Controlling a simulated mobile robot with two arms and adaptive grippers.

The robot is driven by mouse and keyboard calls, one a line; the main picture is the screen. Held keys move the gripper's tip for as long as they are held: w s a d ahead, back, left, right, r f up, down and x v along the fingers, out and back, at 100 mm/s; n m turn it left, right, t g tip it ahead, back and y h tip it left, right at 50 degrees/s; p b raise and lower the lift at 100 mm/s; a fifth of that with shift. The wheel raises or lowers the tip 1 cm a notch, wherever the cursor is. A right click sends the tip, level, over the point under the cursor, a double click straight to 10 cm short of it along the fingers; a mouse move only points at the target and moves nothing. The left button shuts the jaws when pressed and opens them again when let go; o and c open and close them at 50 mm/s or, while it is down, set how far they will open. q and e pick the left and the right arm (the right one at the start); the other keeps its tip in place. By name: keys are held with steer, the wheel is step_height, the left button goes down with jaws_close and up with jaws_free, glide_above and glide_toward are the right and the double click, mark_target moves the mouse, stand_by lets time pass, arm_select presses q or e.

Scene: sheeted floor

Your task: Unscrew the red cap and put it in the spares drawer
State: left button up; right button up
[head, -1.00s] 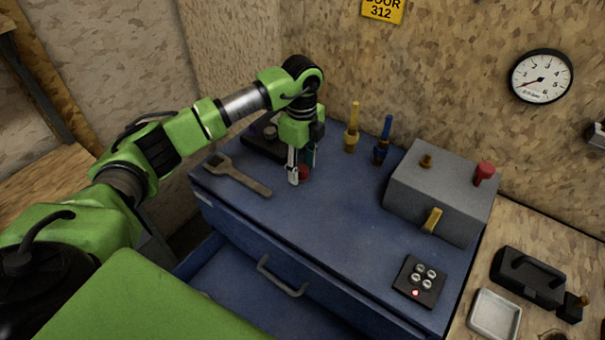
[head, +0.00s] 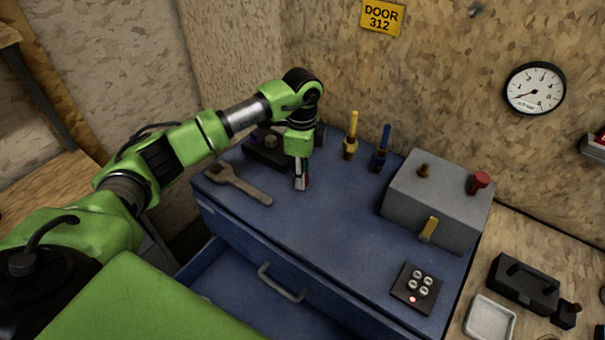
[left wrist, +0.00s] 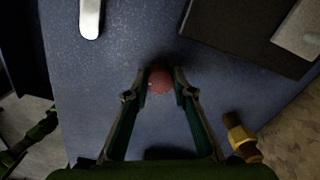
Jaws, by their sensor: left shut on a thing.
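The red cap (left wrist: 160,79) shows in the left wrist view between the two fingertips of my left gripper (left wrist: 161,88). In the head view only a sliver of the cap (head: 307,181) shows beside the fingers. My left gripper (head: 301,184) points down at the blue cabinet top and is shut on the cap. What lies under the cap is hidden. The drawer (head: 223,284) below the blue top is pulled open; my own green body covers part of it. The visible part of its floor looks bare. My right gripper is not in view.
A wrench (head: 240,184) lies left of the gripper. A yellow-handled tool (head: 351,136) and a blue-handled tool (head: 381,148) stand behind. A grey box (head: 437,200) with a red knob (head: 480,182) and a black button panel (head: 416,287) are on the right. The middle of the top is clear.

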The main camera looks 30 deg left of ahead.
arm_select(q)
steer(key=n+p, duration=0.1)
steer(key=n, duration=0.1)
steer(key=n+p, duration=0.2)
steer(key=n, duration=0.1)
steer(key=shift+r+n, duration=0.25)
steer(key=shift+n, duration=0.05)
steer(key=n+p, duration=0.1)
steer(key=n, duration=0.1)
steer(key=shift+n+p, duration=0.4)
steer(key=p, duration=0.5)
steer(key=shift+w+d+r+n, duration=0.1)
steer(key=shift+r+n, duration=0.1)
steer(key=shift+n, duration=0.2)
steer(key=shift+f+p, duration=0.3)
steer(key=shift+p, duration=0.15)
steer(key=shift+f, duration=0.1)
steer(key=o, duration=1.2)
steer(key=shift+c, duration=0.8)
